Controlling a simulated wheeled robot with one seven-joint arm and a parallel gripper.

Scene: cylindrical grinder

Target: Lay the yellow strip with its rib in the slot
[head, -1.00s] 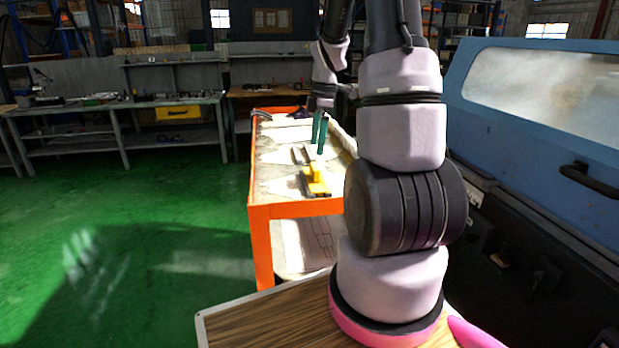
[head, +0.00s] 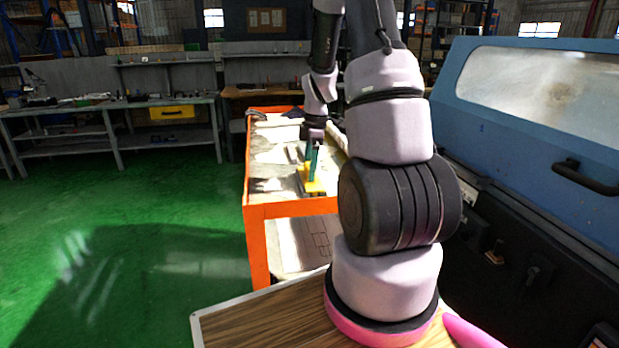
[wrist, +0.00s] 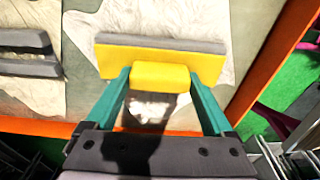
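The yellow strip (wrist: 205,66) lies on the pale top of the orange cart, with a raised yellow block (wrist: 160,77) on its near side and a grey band along its far edge. It also shows in the head view (head: 313,187). My gripper (wrist: 160,80) has its two teal fingers at the left and right sides of the block. The fingers look spread, with tips beside or touching the block; a firm grip cannot be made out. Left of the strip, two dark grey bars (wrist: 25,68) have a gap like a slot between them. The strip's rib is not distinguishable.
The orange cart's edge (wrist: 270,65) runs close on the right in the wrist view. A blue machine (head: 540,130) stands to the right in the head view. Workbenches (head: 110,105) line the back left, and the green floor (head: 130,220) is open.

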